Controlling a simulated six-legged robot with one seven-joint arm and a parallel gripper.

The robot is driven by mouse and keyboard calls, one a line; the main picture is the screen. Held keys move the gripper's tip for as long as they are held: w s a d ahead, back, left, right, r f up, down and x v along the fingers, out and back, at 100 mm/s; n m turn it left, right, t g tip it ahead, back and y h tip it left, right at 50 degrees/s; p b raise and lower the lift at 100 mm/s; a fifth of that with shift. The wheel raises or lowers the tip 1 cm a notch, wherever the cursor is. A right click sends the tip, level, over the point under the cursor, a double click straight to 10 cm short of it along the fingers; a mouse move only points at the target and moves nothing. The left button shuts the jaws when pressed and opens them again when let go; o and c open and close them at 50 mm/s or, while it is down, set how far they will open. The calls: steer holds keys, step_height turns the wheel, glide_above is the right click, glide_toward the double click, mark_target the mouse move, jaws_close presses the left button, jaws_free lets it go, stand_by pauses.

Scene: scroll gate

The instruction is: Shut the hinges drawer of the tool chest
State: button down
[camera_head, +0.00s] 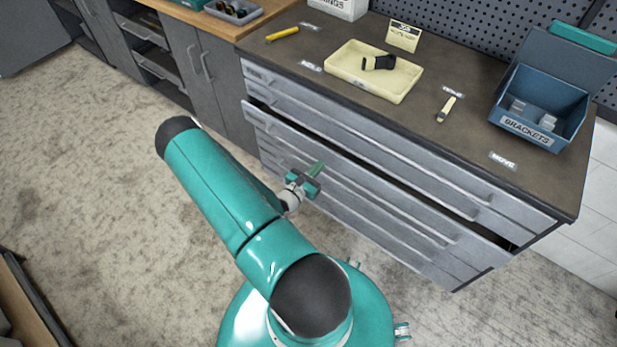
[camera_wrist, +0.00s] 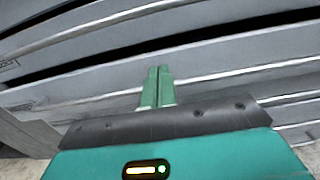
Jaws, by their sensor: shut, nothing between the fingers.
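The grey tool chest (camera_head: 350,124) stands under a dark worktop. One of its wide drawers (camera_head: 380,183) sticks out a little from the front, with a dark gap above it. I cannot read the drawer labels, so I cannot tell whether this is the hinges drawer. The protruding drawer front also shows in the wrist view (camera_wrist: 215,65). My gripper (camera_head: 316,172) is in front of the chest, left of its middle, near the drawer fronts. In the wrist view my gripper's green fingers (camera_wrist: 158,86) are together and empty, pointing at the drawer fronts; contact cannot be told.
On the worktop are a cream tray (camera_head: 408,88) with a black item, a blue brackets bin (camera_head: 568,118), a yellow-handled tool (camera_head: 282,34) and a small brush-like tool (camera_head: 446,108). Grey cabinets (camera_head: 222,85) adjoin at left. Speckled floor (camera_head: 90,170) is clear at left.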

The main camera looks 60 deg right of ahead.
mark_target(331, 153)
steer(key=shift+s+d, duration=0.2)
steer(key=shift+d, duration=0.95)
steer(key=shift+s+d, duration=0.2)
steer(key=shift+d, duration=0.9)
steer(key=d, duration=0.4)
steer(key=shift+s+d, duration=0.1)
steer(key=shift+s, duration=0.25)
steer(key=shift+d+r, duration=0.15)
steer(key=shift+d, duration=0.1)
